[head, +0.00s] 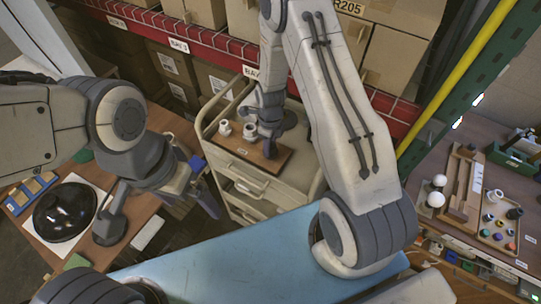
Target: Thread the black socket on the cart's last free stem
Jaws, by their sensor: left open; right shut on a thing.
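The cart (275,186) stands in the middle with a brown wooden board (229,147) on top. Two white sockets (224,128) (250,130) stand upright on the board's left part. My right gripper (269,148) points down over the board, right of the white sockets, shut on a small dark thing that looks like the black socket. The fingers hide most of it, and the stem below cannot be seen. I cannot tell whether the socket is around the stem. My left gripper (207,196) is open and empty, left of the cart and away from the board.
A wooden table at left holds a black disc (65,212) and a desk lamp base (110,228). A blue surface (215,258) lies in front of the cart. The right bench carries a parts tray (499,222) and white bulbs (436,199). Shelves with boxes stand behind.

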